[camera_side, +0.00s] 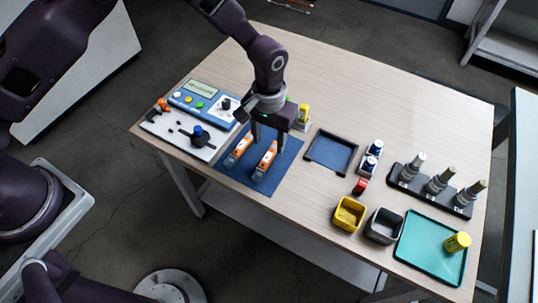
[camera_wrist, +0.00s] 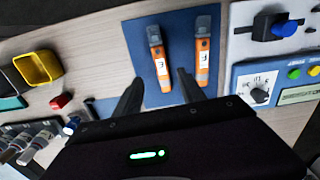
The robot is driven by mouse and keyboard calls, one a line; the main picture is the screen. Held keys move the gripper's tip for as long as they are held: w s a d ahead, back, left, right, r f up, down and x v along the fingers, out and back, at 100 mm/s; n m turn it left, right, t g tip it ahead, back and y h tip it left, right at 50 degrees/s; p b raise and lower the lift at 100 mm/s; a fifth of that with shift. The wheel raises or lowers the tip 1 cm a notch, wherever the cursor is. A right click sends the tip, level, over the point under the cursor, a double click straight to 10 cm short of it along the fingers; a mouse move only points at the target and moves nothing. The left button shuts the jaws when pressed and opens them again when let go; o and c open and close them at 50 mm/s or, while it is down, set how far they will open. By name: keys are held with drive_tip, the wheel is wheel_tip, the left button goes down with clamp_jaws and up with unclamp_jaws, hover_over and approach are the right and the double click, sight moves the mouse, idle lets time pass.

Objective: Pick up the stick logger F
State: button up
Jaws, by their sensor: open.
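Two orange stick loggers with grey ends and white labels lie side by side on a blue mat (camera_side: 274,180). In the wrist view, the right one's small label seems to read F, so I take it as stick logger F (camera_wrist: 203,52); it is the left one in the side view (camera_side: 238,150). The other stick logger (camera_wrist: 161,66) has a label I cannot read surely; it is the right one in the side view (camera_side: 265,161). My gripper (camera_side: 267,148) is open and empty above the mat. In the wrist view its fingers (camera_wrist: 159,78) appear either side of the other logger.
Left of the mat are a blue instrument (camera_side: 205,99) and a white panel with a blue knob (camera_side: 197,131). To the right are a dark tray (camera_side: 331,152), a yellow bin (camera_side: 348,214), a grey bin (camera_side: 383,226) and a teal tray (camera_side: 430,247). The table's far side is clear.

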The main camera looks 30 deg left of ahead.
sight(269, 154)
drive_tip(key=f, duration=0.6)
drive_tip(key=shift+w+a+f, duration=0.2)
drive_tip(key=shift+w+f, duration=0.1)
clamp_jaws()
